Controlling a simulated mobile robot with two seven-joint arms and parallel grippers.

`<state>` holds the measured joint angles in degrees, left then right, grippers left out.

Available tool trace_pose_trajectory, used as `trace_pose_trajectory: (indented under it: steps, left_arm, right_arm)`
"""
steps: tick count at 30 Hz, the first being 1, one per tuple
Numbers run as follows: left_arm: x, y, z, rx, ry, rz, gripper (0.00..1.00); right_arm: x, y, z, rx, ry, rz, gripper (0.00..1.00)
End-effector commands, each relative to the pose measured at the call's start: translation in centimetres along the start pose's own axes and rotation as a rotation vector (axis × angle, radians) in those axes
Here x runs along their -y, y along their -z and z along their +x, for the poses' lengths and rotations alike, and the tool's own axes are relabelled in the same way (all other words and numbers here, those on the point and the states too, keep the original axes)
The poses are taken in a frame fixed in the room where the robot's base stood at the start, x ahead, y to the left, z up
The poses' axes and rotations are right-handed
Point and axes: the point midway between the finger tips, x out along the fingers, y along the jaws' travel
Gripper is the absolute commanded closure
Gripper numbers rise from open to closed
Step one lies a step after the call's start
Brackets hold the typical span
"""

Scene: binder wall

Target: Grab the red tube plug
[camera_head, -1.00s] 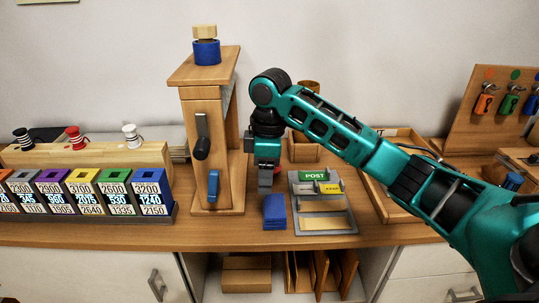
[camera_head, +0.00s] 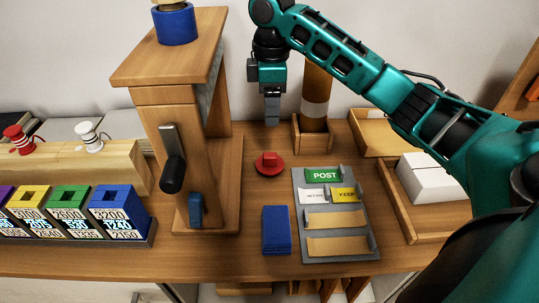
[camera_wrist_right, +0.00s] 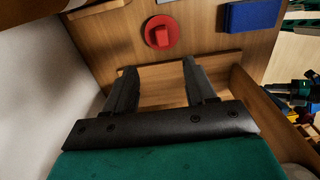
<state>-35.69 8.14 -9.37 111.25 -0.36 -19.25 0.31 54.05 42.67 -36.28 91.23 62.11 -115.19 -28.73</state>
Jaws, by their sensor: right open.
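The red tube plug (camera_head: 269,163), a round disc with a raised knob, lies on the wooden desk between the wooden press and the grey letter tray. In the right wrist view the plug (camera_wrist_right: 161,32) shows beyond the fingertips, apart from them. My right gripper (camera_head: 272,122) points down above and behind the plug and holds nothing. In the right wrist view its two fingers (camera_wrist_right: 160,75) are spread apart. A brown tube (camera_head: 316,88) with a pale band stands upright in a wooden holder just right of the gripper. My left gripper is not in view.
The wooden press (camera_head: 180,120) stands left of the plug. A blue block (camera_head: 276,230) and the grey letter tray (camera_head: 372,245) lie in front. A wooden tray (camera_head: 418,226) with a white box is at right. Bare desk surrounds the plug.

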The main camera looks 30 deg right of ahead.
Motion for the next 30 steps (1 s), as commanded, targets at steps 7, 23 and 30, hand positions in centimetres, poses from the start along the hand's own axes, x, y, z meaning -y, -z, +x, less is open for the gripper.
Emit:
trace_pose_trajectory:
  steps: [7, 23, 30]
  left_arm:
    - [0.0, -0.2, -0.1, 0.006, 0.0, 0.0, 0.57]
    - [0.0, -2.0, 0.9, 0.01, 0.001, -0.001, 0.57]
    - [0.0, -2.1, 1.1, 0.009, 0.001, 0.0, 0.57]
  right_arm:
    - [0.2, 0.2, 3.8, -0.002, 0.008, -0.002, 0.45]
    - [0.2, 0.2, 9.2, -0.001, 0.004, -0.001, 0.45]
    - [0.2, 0.3, 12.4, 0.001, 0.003, 0.001, 0.45]
